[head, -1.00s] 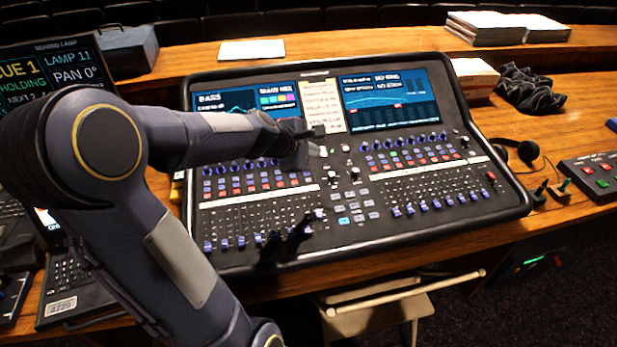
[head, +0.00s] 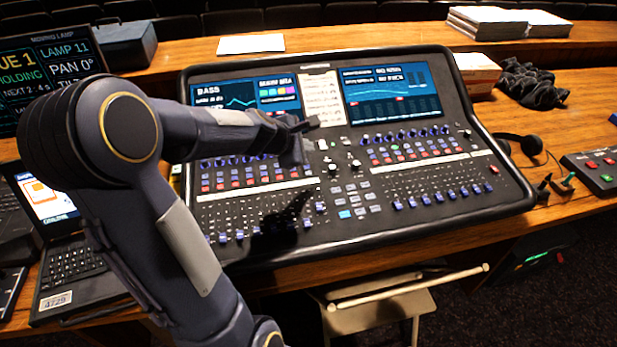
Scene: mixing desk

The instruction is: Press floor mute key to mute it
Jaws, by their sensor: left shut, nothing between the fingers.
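The mixing console (head: 330,240) stands on the wooden desk, with rows of knobs, small coloured keys and faders on both halves. Keys sit in its middle section (head: 352,205), one group lit blue-white. I cannot read which key is the floor mute key. My left gripper (head: 296,153) is shut and empty, over the console's left half near the middle section. It hides part of the left key rows, and I cannot tell whether it touches a key. My right gripper is not in view.
Two screens, left (head: 245,95) and right (head: 388,92), stand at the console's back with a paper sheet (head: 322,98) between. A laptop (head: 75,265) is at left. A headset (head: 522,143) and a small button box (head: 598,170) are at right. A folding chair (head: 385,305) stands in front.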

